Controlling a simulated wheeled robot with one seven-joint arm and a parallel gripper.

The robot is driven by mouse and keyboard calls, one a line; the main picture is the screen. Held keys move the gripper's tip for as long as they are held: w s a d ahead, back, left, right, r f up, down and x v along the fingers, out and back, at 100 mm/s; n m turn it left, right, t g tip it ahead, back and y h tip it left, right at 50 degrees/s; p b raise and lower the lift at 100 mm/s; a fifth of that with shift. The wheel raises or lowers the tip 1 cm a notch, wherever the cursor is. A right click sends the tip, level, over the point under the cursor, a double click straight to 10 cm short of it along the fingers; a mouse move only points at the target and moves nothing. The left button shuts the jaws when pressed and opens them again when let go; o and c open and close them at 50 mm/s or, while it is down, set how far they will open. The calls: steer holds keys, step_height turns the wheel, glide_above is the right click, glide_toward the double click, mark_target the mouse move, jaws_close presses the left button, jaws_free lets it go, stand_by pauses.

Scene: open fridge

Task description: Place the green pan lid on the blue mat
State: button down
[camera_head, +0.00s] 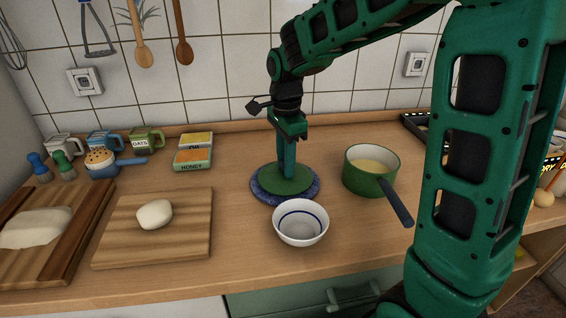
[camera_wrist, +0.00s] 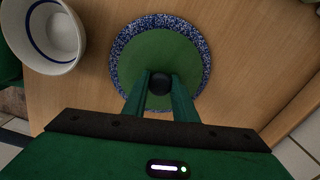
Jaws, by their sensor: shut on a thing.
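The green pan lid (camera_head: 291,183) is a flat round disc with a dark knob, and it lies over the round speckled blue mat (camera_head: 259,190). In the wrist view the lid (camera_wrist: 150,50) covers most of the mat (camera_wrist: 204,50), with a blue rim showing around it. I cannot tell whether the lid touches the mat or is held just above it. My gripper (camera_head: 288,175) points straight down over the lid. In the wrist view its fingers (camera_wrist: 160,88) are shut on the black knob.
A white bowl with a blue ring (camera_head: 300,222) stands close in front of the mat. A green pan (camera_head: 371,170) stands to the right, its handle pointing forward. Cutting boards with dough (camera_head: 190,250) are at left. Honey boxes (camera_head: 193,158) and mugs (camera_head: 146,139) stand behind.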

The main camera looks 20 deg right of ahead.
steer(key=c, duration=1.4)
jaws_free()
steer(key=shift+c, duration=0.2)
step_height(320, 180, up, 12)
